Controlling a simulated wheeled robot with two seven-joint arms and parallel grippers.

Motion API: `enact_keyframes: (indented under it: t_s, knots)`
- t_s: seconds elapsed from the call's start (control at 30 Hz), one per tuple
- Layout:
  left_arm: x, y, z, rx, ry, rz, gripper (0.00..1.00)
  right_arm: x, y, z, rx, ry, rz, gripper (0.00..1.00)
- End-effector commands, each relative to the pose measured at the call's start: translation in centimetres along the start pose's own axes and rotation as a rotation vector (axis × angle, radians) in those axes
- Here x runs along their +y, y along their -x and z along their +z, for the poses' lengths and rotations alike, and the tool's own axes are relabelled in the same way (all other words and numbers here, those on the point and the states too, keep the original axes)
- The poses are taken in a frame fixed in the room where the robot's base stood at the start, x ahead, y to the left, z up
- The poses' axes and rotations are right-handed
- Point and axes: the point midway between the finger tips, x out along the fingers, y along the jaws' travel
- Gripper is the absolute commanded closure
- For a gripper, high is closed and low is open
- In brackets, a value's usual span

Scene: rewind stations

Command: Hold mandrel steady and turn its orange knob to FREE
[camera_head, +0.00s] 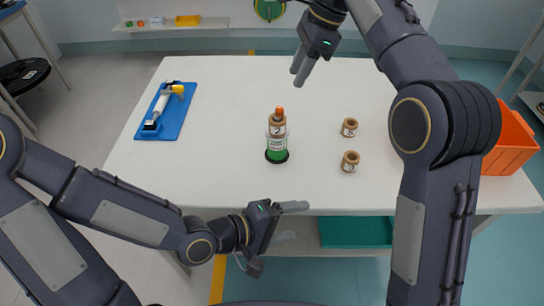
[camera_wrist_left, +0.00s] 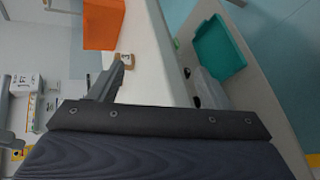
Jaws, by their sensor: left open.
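The mandrel (camera_head: 277,150) stands upright near the middle of the white table, with a black base and a green lower part. A brown spool marked 2 (camera_head: 277,129) is around its upper part. Its orange knob (camera_head: 279,112) is on top; its setting is too small to read. My left gripper (camera_head: 296,222) is open and empty at the table's front edge, below the mandrel in the head view. Its fingers also show in the left wrist view (camera_wrist_left: 158,84). My right gripper (camera_head: 300,73) is above the table's far part, apart from the mandrel; its finger gap is unclear.
Two brown spools (camera_head: 349,127) (camera_head: 350,161) stand to the right of the mandrel. A blue tray (camera_head: 175,117) with a white and yellow tool lies at the left. An orange bin (camera_head: 513,135) is at the right edge. A teal bin (camera_head: 357,232) sits below the table's front.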

Motion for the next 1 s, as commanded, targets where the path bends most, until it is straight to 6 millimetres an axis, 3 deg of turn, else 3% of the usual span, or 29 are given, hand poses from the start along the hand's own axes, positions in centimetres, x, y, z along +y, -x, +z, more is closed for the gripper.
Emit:
enact_keyframes:
  t_s: [0.1, 0.2, 0.27, 0.4, 0.6, 0.7, 0.87, 1.0]
  knots:
    - [3.2, -1.0, 2.5, -0.114, 0.241, 0.198, 0.29, 0.0, 0.0, 0.0, 0.000, 0.000, 0.000, 0.64]
    - [6.4, -1.2, 2.4, -0.165, 0.459, 0.373, 0.29, 0.0, 0.0, 0.0, 0.000, 0.000, 0.000, 0.64]
    - [8.2, -1.3, 1.2, -0.169, 0.594, 0.478, 0.29, 0.0, 0.0, 0.0, 0.000, 0.000, 0.000, 0.64]
    - [10.4, -1.8, -4.2, -0.089, 0.906, 0.706, 0.29, 0.0, 0.0, 0.0, 0.000, 0.000, 0.000, 0.64]
    - [8.6, -2.5, -12.1, 0.136, 1.252, 0.934, 0.29, 0.0, 0.0, 0.0, 0.000, 0.000, 0.000, 0.64]
    - [7.1, -2.6, -14.4, 0.231, 1.357, 0.997, 0.29, 0.0, 0.0, 0.0, 0.000, 0.000, 0.000, 0.64]
    - [5.6, -2.8, -16.3, 0.316, 1.436, 1.044, 0.29, 0.0, 0.0, 0.0, 0.000, 0.000, 0.000, 0.64]
    - [5.8, -3.4, -17.5, 0.331, 1.445, 1.053, 0.29, 0.0, 0.0, 0.0, 0.000, 0.000, 0.000, 0.64]
